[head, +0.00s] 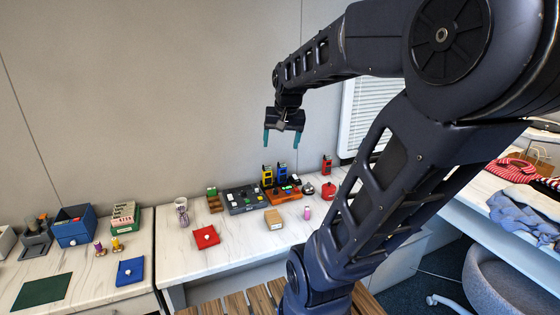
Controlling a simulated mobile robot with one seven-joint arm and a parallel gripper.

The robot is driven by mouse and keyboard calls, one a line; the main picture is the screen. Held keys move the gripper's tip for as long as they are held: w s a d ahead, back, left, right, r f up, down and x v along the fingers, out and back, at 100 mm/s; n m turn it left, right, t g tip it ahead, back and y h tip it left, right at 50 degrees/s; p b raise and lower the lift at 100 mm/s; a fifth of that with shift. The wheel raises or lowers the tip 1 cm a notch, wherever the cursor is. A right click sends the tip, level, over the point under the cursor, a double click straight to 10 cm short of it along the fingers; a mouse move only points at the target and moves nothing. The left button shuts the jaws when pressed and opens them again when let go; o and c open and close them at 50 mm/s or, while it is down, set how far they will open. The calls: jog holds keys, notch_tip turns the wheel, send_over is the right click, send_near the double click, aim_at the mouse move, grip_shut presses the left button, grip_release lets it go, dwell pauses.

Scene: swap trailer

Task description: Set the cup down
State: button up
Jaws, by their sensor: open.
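A pale patterned cup (182,214) stands upright on the marble-topped counter (175,262), near the wall. My gripper (281,138) is in the air, up and to the right of the cup, well apart from it. Its two teal fingers point down and are spread, with nothing between them.
Near the cup are a red square item (206,237), a cardboard box (273,219), a grey device (245,199) and an orange tray (284,196). A blue bin (75,228) stands on the left counter.

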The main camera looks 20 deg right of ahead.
jog(key=s+a+f+n, duration=0.2)
jog(key=s+a+n, duration=0.2)
jog(key=s, duration=0.5)
jog(key=shift+a+t, duration=0.15)
jog(key=shift+t, duration=0.25)
